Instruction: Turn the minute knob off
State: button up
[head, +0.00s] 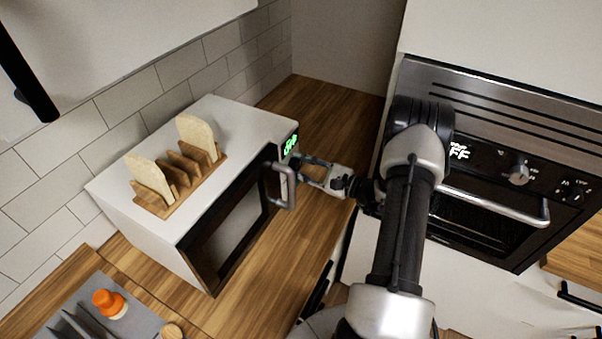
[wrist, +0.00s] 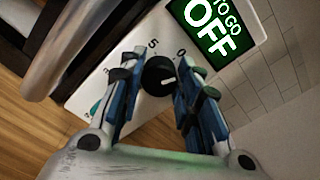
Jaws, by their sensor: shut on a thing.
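The white microwave (head: 246,112) stands on the wooden counter, its control panel at its right front end. The minute knob (wrist: 158,76) is a small black dial with a white pointer mark, on the white panel with a "5" and a "0" printed near it. My gripper (wrist: 157,68) has its blue-padded fingers on both sides of the knob, shut on it. The green display (wrist: 212,28) above the knob reads "TO GO OFF". In the head view my gripper (head: 303,164) reaches the panel and hides the knob; the display (head: 290,144) glows green there.
The microwave's door handle (head: 283,186) sticks out close beside my gripper. A wooden rack (head: 172,182) with bread slices stands on top of the microwave. A built-in oven (head: 500,160) is at the right. Bare counter (head: 318,115) lies behind my gripper.

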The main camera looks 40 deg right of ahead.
jog(key=shift+n+b, duration=2.1)
jog(key=o, duration=1.1)
jog(key=shift+c, duration=0.2)
jog(key=shift+s, duration=0.1)
jog(key=v, duration=1.1)
jog(key=shift+s+d, duration=0.2)
jog(key=shift+s, duration=0.15)
